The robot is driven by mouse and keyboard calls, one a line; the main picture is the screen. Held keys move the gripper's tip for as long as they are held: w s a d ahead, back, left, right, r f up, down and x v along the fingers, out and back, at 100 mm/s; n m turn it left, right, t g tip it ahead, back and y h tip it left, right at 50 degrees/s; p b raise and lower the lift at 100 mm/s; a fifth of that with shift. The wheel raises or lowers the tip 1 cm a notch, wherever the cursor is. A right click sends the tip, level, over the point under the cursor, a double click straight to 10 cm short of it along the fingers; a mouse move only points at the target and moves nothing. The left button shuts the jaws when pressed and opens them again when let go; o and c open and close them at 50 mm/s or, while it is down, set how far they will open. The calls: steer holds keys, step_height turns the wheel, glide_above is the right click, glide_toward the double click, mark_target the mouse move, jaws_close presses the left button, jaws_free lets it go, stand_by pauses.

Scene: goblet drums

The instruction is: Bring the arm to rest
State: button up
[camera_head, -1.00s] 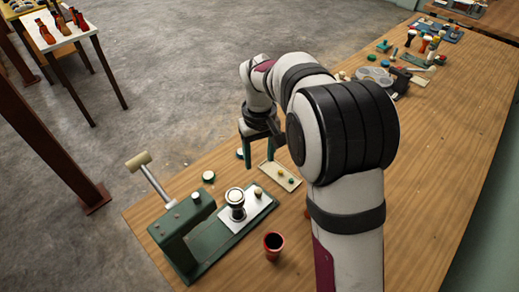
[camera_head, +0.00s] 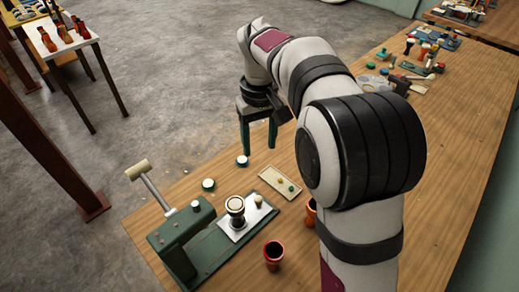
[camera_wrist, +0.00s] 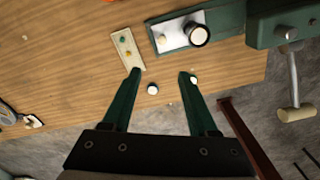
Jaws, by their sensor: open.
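My gripper (camera_head: 259,134) is open and empty, held above the table's far edge with its green fingers pointing down. In the wrist view the two fingers (camera_wrist: 160,75) stand wide apart with nothing between their tips. Below it on the wooden table (camera_head: 420,180) lies a small cream tray (camera_head: 267,177) with a yellow and a green piece in it. Two small round pieces, a white-topped one (camera_head: 208,184) and a dark one with a pale top (camera_head: 242,160), lie beside the tray. My arm hides part of the table's middle.
A green press (camera_head: 180,238) with a lever stands at the near left, a small goblet drum (camera_head: 236,207) on its pale plate. A red cup-like body (camera_head: 273,252) stands beside it. Tools and drums crowd the far right. A white side table (camera_head: 62,38) stands back left.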

steer(key=shift+r, duration=0.4)
steer(key=s+d+r+m, duration=0.2)
steer(key=s+d+m, duration=0.25)
steer(key=s, duration=0.75)
steer(key=s+d+f+m+y, duration=0.1)
steer(key=s+f+m, duration=0.1)
steer(key=s, duration=0.6)
steer(key=s+d+f+m, duration=0.1)
steer(key=s+f+m, duration=0.2)
steer(key=s, duration=0.6)
steer(key=shift+s+f+m+y, duration=0.15)
steer(key=shift+s+m+y, duration=0.1)
steer(key=shift+m+y, duration=0.15)
